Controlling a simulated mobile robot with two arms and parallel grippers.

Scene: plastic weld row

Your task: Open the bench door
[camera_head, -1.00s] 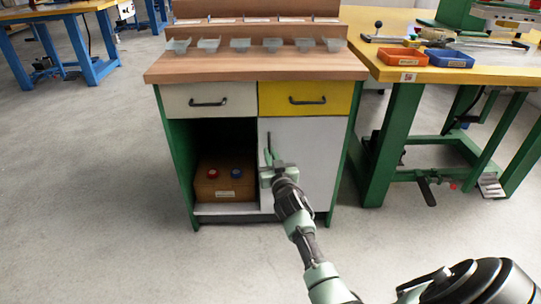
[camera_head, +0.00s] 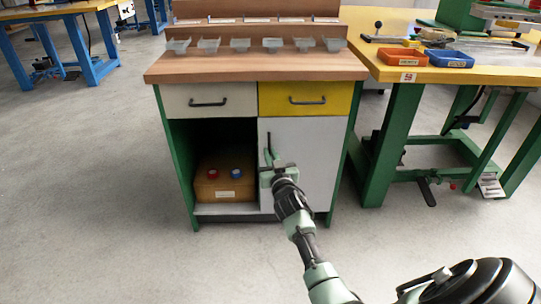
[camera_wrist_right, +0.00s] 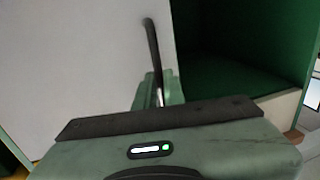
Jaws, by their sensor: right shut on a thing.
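The bench (camera_head: 250,66) has a wooden top and a green frame. Its white door (camera_head: 308,160) covers the right side below the yellow drawer, and the left compartment is open. A dark vertical handle (camera_head: 269,146) sits near the door's left edge. My right gripper (camera_head: 272,166) is at this handle, shut on its lower part. The right wrist view shows the handle (camera_wrist_right: 153,50) rising from between the jaws, with the white door (camera_wrist_right: 80,60) behind it. The fingertips are partly hidden by the gripper's own body. My left gripper is in neither view.
A brown box (camera_head: 224,186) with a red and a blue cap stands in the open compartment. A yellow-topped table (camera_head: 400,72) with green legs stands close on the right. The floor (camera_head: 110,200) to the left and in front is clear.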

